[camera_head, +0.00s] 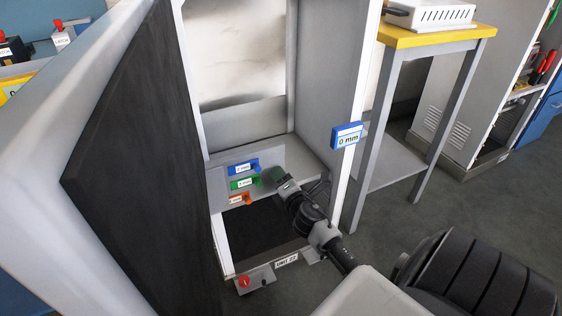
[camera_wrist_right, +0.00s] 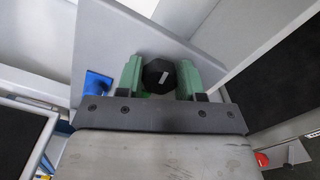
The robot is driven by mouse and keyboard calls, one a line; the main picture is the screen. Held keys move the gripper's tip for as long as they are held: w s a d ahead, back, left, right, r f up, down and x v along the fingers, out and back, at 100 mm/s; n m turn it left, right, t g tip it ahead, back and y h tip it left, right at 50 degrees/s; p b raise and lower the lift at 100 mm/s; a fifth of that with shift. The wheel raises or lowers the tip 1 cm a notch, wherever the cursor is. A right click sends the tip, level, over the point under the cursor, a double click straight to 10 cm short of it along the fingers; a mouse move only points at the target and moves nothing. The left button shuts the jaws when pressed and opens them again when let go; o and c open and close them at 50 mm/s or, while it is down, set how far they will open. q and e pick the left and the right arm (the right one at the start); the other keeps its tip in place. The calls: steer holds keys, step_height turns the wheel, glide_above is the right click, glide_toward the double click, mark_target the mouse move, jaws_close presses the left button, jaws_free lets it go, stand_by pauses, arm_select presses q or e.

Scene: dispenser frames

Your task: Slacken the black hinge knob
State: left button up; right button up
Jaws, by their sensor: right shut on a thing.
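The black hinge knob (camera_wrist_right: 158,74) is a dark, many-sided knob with a pale mark on its face, seen in the right wrist view. My right gripper (camera_wrist_right: 159,82) has its green fingers on both sides of it and is shut on it. In the head view my right gripper (camera_head: 273,176) reaches into the white dispenser frame (camera_head: 318,200), beside the coloured tags, and hides the knob there. My left gripper is not in view.
Blue (camera_head: 243,168), green (camera_head: 244,183) and orange (camera_head: 240,199) tags sit just left of the gripper. A blue "0 mm" sign (camera_head: 347,135) is on the frame's right post. A large dark panel (camera_head: 135,150) stands at left. A yellow-topped table (camera_head: 437,36) stands at right.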

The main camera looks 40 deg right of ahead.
steer(key=shift+f, duration=0.1)
stand_by(0.3)
steer(key=o, duration=0.9)
steer(key=shift+o, duration=0.2)
steer(key=shift+s+a, duration=0.1)
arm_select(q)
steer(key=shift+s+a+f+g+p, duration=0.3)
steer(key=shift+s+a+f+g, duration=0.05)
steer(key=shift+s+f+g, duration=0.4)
arm_select(e)
steer(key=v, duration=1)
steer(key=shift+s, duration=0.3)
